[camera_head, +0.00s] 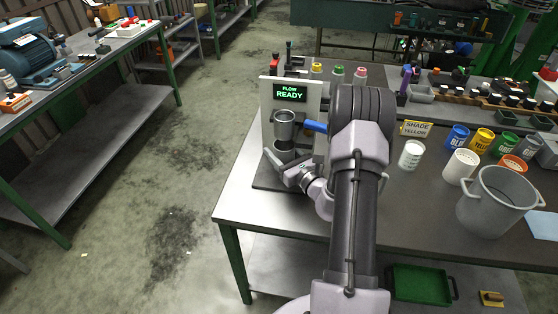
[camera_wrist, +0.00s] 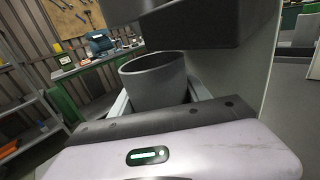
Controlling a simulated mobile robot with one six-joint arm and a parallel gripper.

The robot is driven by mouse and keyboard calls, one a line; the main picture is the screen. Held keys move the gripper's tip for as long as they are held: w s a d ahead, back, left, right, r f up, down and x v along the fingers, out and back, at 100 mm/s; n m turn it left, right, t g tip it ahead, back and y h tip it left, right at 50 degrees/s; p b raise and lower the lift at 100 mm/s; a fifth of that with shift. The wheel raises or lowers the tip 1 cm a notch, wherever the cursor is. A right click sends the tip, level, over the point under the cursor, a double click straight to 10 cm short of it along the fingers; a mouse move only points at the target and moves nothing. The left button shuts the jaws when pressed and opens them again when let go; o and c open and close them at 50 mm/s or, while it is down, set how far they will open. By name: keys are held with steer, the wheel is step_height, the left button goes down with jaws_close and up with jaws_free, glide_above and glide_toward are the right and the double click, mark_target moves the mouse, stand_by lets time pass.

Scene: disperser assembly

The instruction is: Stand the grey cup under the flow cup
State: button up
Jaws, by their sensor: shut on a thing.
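My gripper (camera_head: 281,165) is shut on the grey cup from the right. In the wrist view the grey cup (camera_wrist: 153,82) is upright between the fingers, its open rim under a dark overhanging part (camera_wrist: 195,22). I cannot tell whether its base touches the stand's base plate (camera_head: 263,178).
On the table are a white cup (camera_head: 411,154), a "SHADE YELLOW" sign (camera_head: 416,128), several colored cans and a large grey pot (camera_head: 496,201). The table's left edge is close to the stand.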

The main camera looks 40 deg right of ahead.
steer(key=shift+w+f, duration=0.25)
steer(key=shift+f, duration=0.1)
steer(key=shift+f+b, duration=0.95)
steer(key=shift+f, duration=0.45)
steer(key=shift+f, duration=0.2)
steer(key=o, duration=1.5)
steer(key=shift+r, duration=0.15)
